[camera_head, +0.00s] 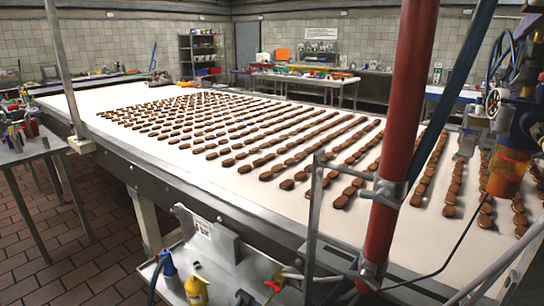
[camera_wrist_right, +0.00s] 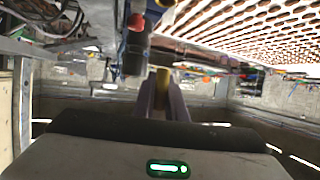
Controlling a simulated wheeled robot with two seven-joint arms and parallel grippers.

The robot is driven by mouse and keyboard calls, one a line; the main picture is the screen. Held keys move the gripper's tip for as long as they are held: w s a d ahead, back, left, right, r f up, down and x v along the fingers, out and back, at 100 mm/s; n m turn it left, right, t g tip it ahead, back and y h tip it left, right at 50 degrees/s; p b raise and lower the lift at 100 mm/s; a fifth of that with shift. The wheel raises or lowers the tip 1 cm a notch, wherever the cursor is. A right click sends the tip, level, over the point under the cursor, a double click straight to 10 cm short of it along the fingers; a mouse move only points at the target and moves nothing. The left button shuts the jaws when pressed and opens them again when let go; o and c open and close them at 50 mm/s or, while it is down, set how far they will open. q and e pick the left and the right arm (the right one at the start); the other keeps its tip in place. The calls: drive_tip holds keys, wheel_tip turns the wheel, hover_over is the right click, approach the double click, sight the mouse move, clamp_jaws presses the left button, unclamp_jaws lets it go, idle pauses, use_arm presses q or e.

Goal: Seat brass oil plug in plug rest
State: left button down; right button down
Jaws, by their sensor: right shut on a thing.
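In the right wrist view my right gripper (camera_wrist_right: 163,97) is shut on a small yellowish piece, the brass oil plug (camera_wrist_right: 162,76). The plug shows only in part between the fingers, and I cannot tell its exact tilt. I cannot make out my right gripper clearly in the head view. I cannot pick out the plug rest for certain in either view. My left gripper is not in view.
A long white conveyor (camera_head: 200,180) carries rows of brown biscuits. A red post (camera_head: 398,140) stands in front of it. A machine with an amber jar (camera_head: 507,174) is at right. A steel tray (camera_head: 225,282) at the bottom holds a yellow oil can (camera_head: 196,291) and blue bottle (camera_head: 169,265).

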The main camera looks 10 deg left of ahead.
drive_tip(key=a+f+n+y, duration=0.3)
drive_tip(key=a+f+y, duration=0.1)
drive_tip(key=a+f, duration=1.2)
drive_tip(key=s+a+f, duration=0.2)
drive_tip(key=s+f, duration=0.6)
drive_tip(key=s, duration=0.1)
drive_tip(key=s+a+f, duration=0.2)
drive_tip(key=s+f, duration=0.6)
drive_tip(key=s, duration=0.2)
drive_tip(key=shift+a, duration=0.3)
